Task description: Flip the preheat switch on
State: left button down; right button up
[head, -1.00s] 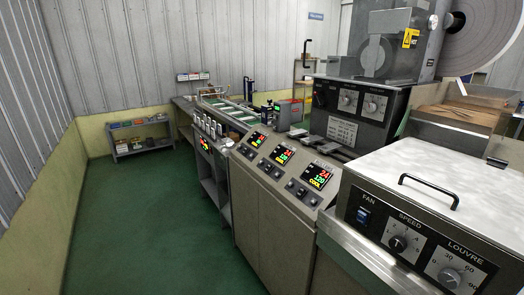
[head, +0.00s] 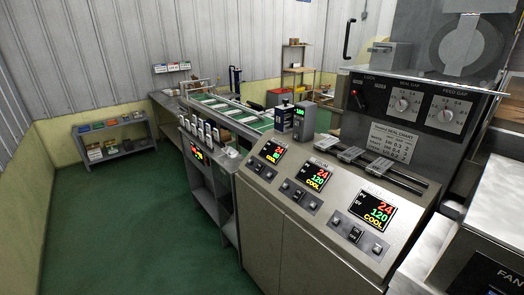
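A sloped metal control console (head: 320,204) stands at centre right. It has three dark displays: near (head: 374,210), middle (head: 310,176) and far (head: 271,152). The near display reads 24, 120 and COOL. A small dark switch (head: 355,234) sits below the near display, between two buttons, and similar controls lie below the others. A separate red switch (head: 356,97) is on the dark upright panel behind. No preheat label is readable, and I cannot tell which switch is the preheat one or its position. Neither of my grippers is in view.
A narrow stand with a small display (head: 198,153) and several upright handles is left of the console. Behind it is a conveyor table (head: 217,106). A low shelf (head: 112,150) stands by the left wall. The green floor (head: 140,235) is clear. A fan panel (head: 487,278) is cut off lower right.

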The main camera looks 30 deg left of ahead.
aim_at(258, 168)
jog(key=i+j, duration=0.1)
jog(key=j, duration=0.25)
jog(key=i+j, duration=0.1)
jog(key=j, duration=0.25)
jog(key=i+j, duration=0.1)
jog(key=j, duration=0.25)
jog(key=i+j, duration=0.1)
jog(key=j, duration=0.3)
